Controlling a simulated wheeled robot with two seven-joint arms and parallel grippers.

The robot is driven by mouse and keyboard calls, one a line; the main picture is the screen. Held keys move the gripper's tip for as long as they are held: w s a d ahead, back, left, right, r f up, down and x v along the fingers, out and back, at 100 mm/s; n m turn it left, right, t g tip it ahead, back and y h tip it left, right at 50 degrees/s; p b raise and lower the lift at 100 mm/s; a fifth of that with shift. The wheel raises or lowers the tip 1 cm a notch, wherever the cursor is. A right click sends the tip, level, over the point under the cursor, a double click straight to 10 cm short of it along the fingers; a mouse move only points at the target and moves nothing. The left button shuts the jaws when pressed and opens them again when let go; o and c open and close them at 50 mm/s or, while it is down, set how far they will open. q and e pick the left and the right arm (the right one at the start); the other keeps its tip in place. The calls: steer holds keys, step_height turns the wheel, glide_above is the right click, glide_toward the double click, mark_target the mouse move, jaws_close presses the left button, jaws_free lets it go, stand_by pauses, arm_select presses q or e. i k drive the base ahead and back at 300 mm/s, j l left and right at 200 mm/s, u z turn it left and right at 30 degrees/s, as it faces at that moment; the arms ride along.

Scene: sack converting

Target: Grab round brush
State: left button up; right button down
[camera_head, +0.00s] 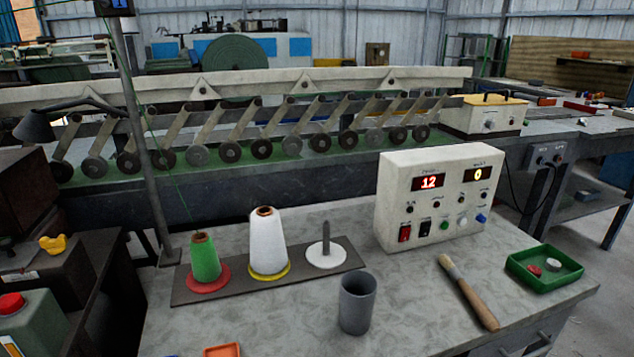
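The round brush (468,292) lies on the grey table, right of centre. It has a light wooden handle pointing toward the front right and a pale bristle end toward the back left. It lies between the grey cup and the green tray, touching neither. Neither of my grippers shows in the head view.
A grey cup (357,302) stands left of the brush, and a green tray (545,282) with small parts sits to its right. Green (204,258) and white (267,243) thread cones stand on a dark base at the left.

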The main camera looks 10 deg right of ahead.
mark_target(482, 311)
steer(key=z, duration=1.3)
